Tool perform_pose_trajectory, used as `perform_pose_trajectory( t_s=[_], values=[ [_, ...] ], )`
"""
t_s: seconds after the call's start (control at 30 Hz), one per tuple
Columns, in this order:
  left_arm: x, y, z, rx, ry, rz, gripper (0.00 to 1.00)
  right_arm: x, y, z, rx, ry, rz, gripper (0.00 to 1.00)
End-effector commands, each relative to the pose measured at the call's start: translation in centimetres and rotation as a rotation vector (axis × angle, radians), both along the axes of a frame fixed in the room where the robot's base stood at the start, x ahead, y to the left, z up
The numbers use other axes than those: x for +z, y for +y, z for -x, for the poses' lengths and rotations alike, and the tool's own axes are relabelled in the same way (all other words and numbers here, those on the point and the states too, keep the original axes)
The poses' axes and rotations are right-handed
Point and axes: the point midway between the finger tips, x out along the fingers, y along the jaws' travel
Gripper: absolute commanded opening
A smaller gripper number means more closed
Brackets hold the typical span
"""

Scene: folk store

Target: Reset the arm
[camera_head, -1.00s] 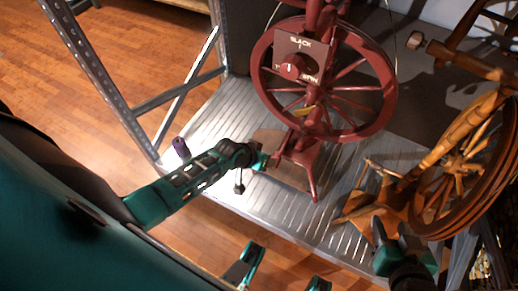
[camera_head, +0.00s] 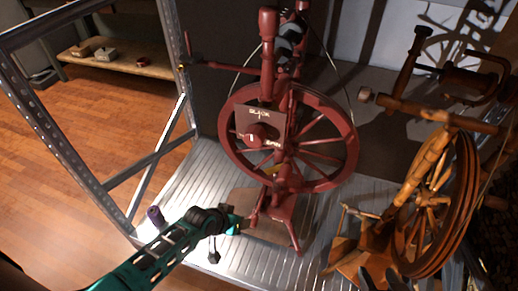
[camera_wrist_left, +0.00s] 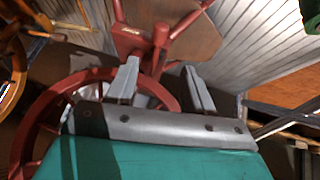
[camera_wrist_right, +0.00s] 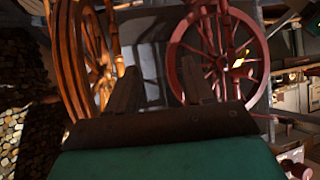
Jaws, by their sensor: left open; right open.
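My left arm reaches in from the left of the head view over the shelf, its teal end near the foot of the red spinning wheel (camera_head: 300,165). My left gripper (camera_wrist_left: 160,66) is open and empty in the left wrist view, with the red wheel's rim and spokes behind its fingers. My right gripper (camera_head: 382,281) shows only as dark fingertips at the bottom of the head view, in front of the wooden spinning wheel (camera_head: 425,205). In the right wrist view, my right gripper (camera_wrist_right: 160,68) is open and empty, facing both wheels. I cannot tell the exact gaps.
Both wheels stand on a ribbed metal shelf (camera_head: 200,185) with a perforated upright (camera_head: 75,135) at the left. A small purple object (camera_head: 155,216) is at its left edge. A low wooden shelf (camera_head: 125,65) stands behind. The wooden floor (camera_head: 60,200) at left is open.

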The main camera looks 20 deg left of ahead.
Motion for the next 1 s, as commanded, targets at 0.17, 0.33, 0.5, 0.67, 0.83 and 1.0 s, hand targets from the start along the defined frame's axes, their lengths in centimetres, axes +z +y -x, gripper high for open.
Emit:
perform_pose_trajectory(
  t_s=[0.17, 0.33, 0.5, 0.67, 0.83, 1.0],
  values=[
    [0.3, -0.1, 0.2, -0.004, -0.005, 0.0, 0.52, 0.3, 0.1, 0.0, -0.001, -0.001, -0.001, 0.52],
    [3.2, -1.3, 2.5, -0.04, -0.075, -0.018, 0.52, 2.1, 0.0, -0.1, -0.003, -0.009, -0.001, 0.52],
    [9.1, -2.5, 6.2, -0.091, -0.215, -0.064, 0.52, 4.0, -0.8, -0.2, -0.02, -0.022, 0.011, 0.52],
    [14.5, -2.9, 8.9, -0.124, -0.332, -0.116, 0.52, 4.3, -1.6, 0.5, -0.031, -0.012, 0.03, 0.52],
    [17.8, -2.9, 10.3, -0.139, -0.4, -0.153, 0.52, 4.1, -2.3, 1.1, -0.04, -0.001, 0.042, 0.52],
    [18.3, -2.8, 10.5, -0.142, -0.414, -0.16, 0.52, 4.0, -2.4, 1.1, -0.041, -0.003, 0.042, 0.52]
  ],
)
